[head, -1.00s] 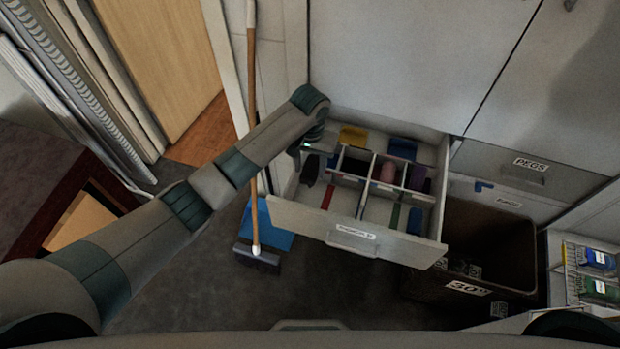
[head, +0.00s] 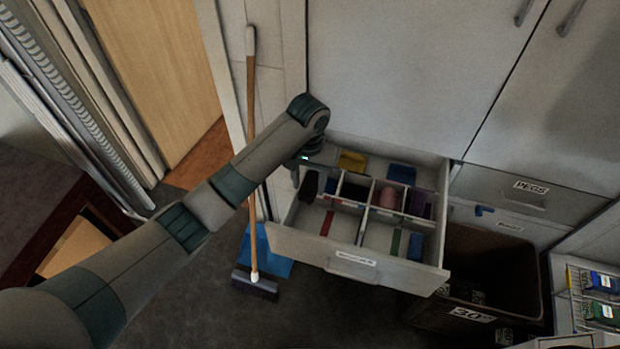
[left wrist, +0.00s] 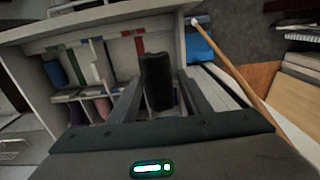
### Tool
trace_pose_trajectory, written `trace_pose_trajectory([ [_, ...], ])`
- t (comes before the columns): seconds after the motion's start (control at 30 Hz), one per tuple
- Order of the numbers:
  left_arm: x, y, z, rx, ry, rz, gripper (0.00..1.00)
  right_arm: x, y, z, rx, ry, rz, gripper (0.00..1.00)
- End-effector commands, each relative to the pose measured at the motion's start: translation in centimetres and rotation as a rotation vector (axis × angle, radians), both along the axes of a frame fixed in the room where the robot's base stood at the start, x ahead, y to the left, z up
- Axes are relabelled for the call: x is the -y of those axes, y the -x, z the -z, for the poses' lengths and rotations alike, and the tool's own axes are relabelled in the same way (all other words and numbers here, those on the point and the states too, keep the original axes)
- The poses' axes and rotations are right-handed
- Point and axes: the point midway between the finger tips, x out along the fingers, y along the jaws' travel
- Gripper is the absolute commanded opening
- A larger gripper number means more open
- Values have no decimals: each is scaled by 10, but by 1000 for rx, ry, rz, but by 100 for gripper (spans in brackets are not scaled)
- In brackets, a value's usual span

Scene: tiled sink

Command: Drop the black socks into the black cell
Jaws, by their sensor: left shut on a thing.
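My left gripper (left wrist: 157,100) is shut on the rolled black socks (left wrist: 157,82), which stick out between its two fingers. In the head view the black socks (head: 308,187) hang at the left end of the open drawer (head: 345,262), under my left wrist. The fingers are mostly hidden there by the wrist. A dark-looking cell (head: 354,188), seemingly the black cell, lies to the right of the socks in the middle row. Whether the socks touch the drawer floor I cannot tell. My right gripper is not in view.
Cells beside the dark one hold a pink roll (head: 390,199) and a purple roll (head: 417,205).

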Motion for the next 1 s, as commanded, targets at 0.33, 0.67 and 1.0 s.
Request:
trace_pose_trajectory([
  [0.33, -39, -13, -39, 10, -4, -66, 22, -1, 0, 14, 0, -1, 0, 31],
  [0.67, -116, 28, -102, 8, -6, -174, 22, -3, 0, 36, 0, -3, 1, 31],
  [1.0, -187, 109, -132, 3, -4, -276, 22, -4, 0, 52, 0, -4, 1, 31],
])
